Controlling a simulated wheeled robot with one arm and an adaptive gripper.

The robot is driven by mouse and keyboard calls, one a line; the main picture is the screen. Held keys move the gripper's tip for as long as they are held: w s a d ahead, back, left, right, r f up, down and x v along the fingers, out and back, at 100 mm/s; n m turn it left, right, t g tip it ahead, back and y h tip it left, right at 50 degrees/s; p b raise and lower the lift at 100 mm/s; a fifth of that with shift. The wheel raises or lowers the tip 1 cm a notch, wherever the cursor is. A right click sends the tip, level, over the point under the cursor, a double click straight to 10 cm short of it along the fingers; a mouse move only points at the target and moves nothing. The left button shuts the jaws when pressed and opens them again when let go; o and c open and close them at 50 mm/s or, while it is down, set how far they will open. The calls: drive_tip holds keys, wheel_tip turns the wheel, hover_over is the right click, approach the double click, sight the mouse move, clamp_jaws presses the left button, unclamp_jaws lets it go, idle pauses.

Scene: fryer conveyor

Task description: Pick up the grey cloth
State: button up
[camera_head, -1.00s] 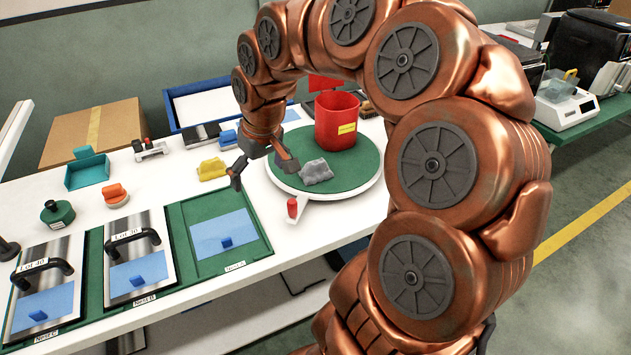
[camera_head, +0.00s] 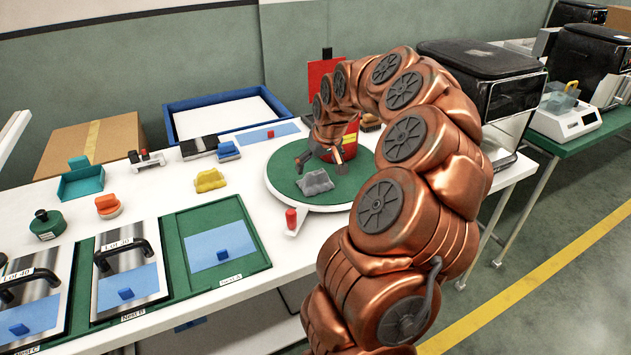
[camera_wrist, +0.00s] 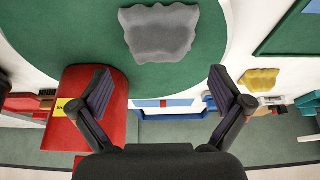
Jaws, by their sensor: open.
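The grey cloth (camera_head: 315,183) lies crumpled on the round green turntable (camera_head: 288,178). In the wrist view the cloth (camera_wrist: 158,32) is at the top middle, beyond the open fingertips and apart from them. My gripper (camera_head: 320,158) is just behind and above the cloth in the head view, with its fingers spread and nothing between them. In the wrist view my gripper (camera_wrist: 160,85) shows both fingers wide apart. The cloth is fully in view.
A red bin (camera_head: 349,140) stands on the turntable behind my gripper; in the wrist view it is close to the left finger (camera_wrist: 85,115). A yellow cloth (camera_head: 209,180) lies on the white table to the left. A red knob (camera_head: 291,218) stands at the turntable's front.

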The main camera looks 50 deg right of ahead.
sight(316, 173)
drive_tip(key=shift+p+x, duration=0.55)
drive_tip(key=shift+x, duration=1.65)
drive_tip(key=shift+s, duration=0.15)
drive_tip(key=c, duration=1)
wheel_tip(316, 173, up, 10)
drive_tip(key=shift+f+b, duration=0.1)
drive_tip(key=shift+b, duration=0.7)
